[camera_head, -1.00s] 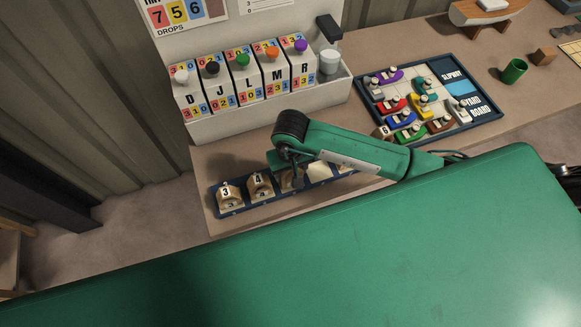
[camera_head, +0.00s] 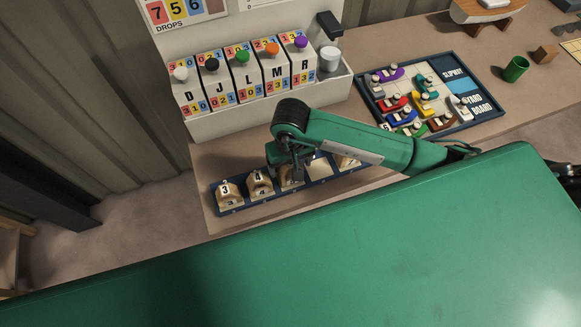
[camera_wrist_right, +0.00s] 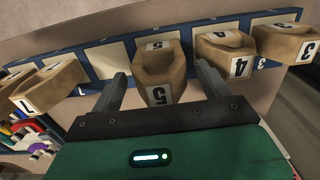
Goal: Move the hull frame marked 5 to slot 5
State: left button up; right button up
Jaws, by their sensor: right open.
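The hull frame marked 5 (camera_wrist_right: 157,92) is a pale wooden block standing upright at the rack place labelled 5, as the right wrist view shows. In the head view this frame (camera_head: 290,182) is partly hidden by my right gripper. My right gripper (camera_head: 296,170) is open, with one finger on each side of the frame and a visible gap to it. The dark blue rack (camera_head: 245,209) has pale slot plates. Frames marked 4 (camera_head: 260,185) and 3 (camera_head: 227,191) stand to its left in the head view. My left gripper is not in view.
An empty pale slot (camera_head: 320,168) lies right of frame 5 in the head view, with another frame (camera_head: 346,162) beyond it. A lettered dispenser box (camera_head: 250,112) stands behind. A slipway board (camera_head: 437,72) with coloured boats lies to the right.

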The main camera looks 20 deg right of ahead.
notch_tip(320, 180, up, 8)
jog(key=b, duration=0.2)
jog(key=shift+r+b, duration=0.15)
jog(key=shift+b, duration=0.15)
jog(key=shift+r, duration=0.7)
